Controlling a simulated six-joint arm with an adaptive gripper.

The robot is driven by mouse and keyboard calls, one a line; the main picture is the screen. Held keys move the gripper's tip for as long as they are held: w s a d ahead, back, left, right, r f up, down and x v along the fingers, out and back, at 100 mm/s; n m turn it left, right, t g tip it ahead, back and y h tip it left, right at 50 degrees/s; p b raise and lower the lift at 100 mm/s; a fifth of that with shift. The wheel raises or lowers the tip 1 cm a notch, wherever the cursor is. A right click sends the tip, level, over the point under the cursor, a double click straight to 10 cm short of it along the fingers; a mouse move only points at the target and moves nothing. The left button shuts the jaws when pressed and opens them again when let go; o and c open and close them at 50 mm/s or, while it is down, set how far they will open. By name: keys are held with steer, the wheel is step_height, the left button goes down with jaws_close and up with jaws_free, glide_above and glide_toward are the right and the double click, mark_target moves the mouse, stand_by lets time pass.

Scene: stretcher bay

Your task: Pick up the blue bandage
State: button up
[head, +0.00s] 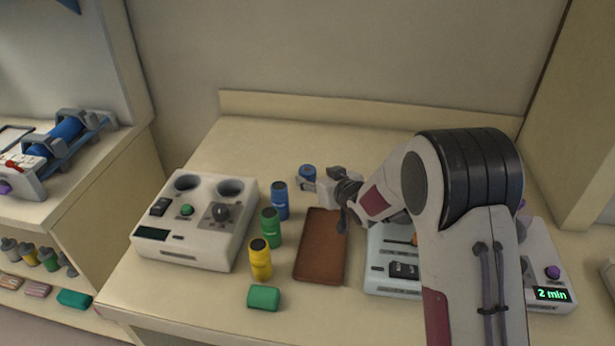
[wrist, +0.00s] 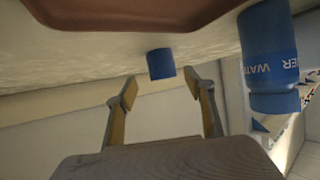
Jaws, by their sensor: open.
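The blue bandage (head: 308,172) is a small blue roll on the counter, behind the brown tray. My gripper (head: 304,184) is at it in the head view, low over the counter, with its fingers pointing left. In the wrist view the blue bandage (wrist: 161,64) shows beyond and between the two fingertips of my gripper (wrist: 162,84). The fingers are apart with nothing held between them. Whether a finger touches the roll I cannot tell.
A blue water bottle (head: 280,200), a green bottle (head: 270,228) and a yellow bottle (head: 260,262) stand left of the brown tray (head: 319,248). A green roll (head: 264,298) lies near the front edge. A white device (head: 196,225) stands left. The back counter is clear.

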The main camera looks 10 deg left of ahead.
mark_target(311, 175)
steer(key=shift+w+a+f, duration=0.15)
stand_by(0.3)
steer(key=shift+x, duration=2.6)
steer(key=shift+a, duration=0.2)
steer(key=c, duration=1.2)
